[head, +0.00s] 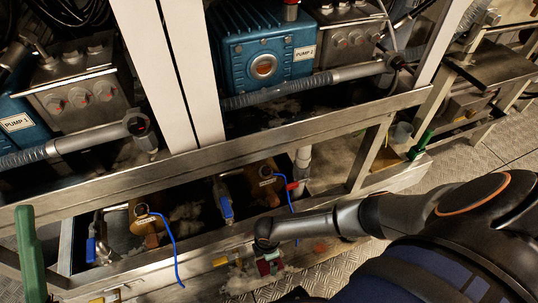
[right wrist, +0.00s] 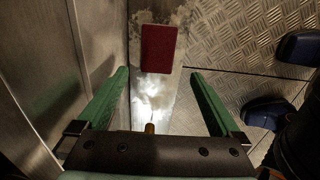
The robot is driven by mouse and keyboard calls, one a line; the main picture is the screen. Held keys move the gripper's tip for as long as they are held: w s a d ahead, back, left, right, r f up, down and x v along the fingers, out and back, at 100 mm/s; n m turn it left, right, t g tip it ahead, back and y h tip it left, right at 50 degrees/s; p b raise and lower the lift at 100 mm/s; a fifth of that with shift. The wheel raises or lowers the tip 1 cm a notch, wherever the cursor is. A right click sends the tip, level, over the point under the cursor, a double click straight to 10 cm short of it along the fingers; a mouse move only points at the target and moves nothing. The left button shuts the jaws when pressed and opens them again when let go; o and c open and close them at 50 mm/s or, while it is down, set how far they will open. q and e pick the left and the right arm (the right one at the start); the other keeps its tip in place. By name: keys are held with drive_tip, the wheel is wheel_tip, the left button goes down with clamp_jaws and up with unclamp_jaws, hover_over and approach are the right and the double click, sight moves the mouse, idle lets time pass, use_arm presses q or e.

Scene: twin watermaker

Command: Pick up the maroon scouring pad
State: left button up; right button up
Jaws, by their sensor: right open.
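The maroon scouring pad (right wrist: 158,48) shows in the right wrist view as a flat dark red rectangle. It lies on a stained, pale metal strip just beyond my right gripper's fingertips. My right gripper (right wrist: 160,73) is open and empty, its two green fingers spread wider than the pad. The pad is roughly centred between them and is not touched. In the head view my right arm reaches in from the right, and I cannot make out its fingers clearly. A green finger that looks like my left gripper (head: 27,235) stands at the left edge; its opening does not show.
A steel frame (head: 200,160) with blue pumps (head: 262,45) spans the head view. Valves and blue tubes (head: 166,235) sit inside its lower part.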

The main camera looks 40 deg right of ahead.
sight(267, 265)
wheel_tip(267, 265, down, 3)
drive_tip(key=shift+f+b, duration=0.2)
drive_tip(key=shift+b, duration=0.55)
drive_tip(key=f+b, duration=0.2)
drive_tip(key=f, duration=0.1)
drive_tip(key=f+b, duration=0.2)
drive_tip(key=shift+w+a, duration=0.1)
drive_tip(key=shift+w, duration=0.15)
use_arm(q)
wheel_tip(267, 265, down, 7)
drive_tip(key=shift+w+d+m+g, duration=0.2)
drive_tip(key=shift+d+m+g, duration=0.1)
drive_tip(key=shift+d, duration=0.15)
use_arm(e)
drive_tip(key=shift+c, duration=0.2)
drive_tip(key=c, duration=1.4)
drive_tip(key=shift+r, duration=0.1)
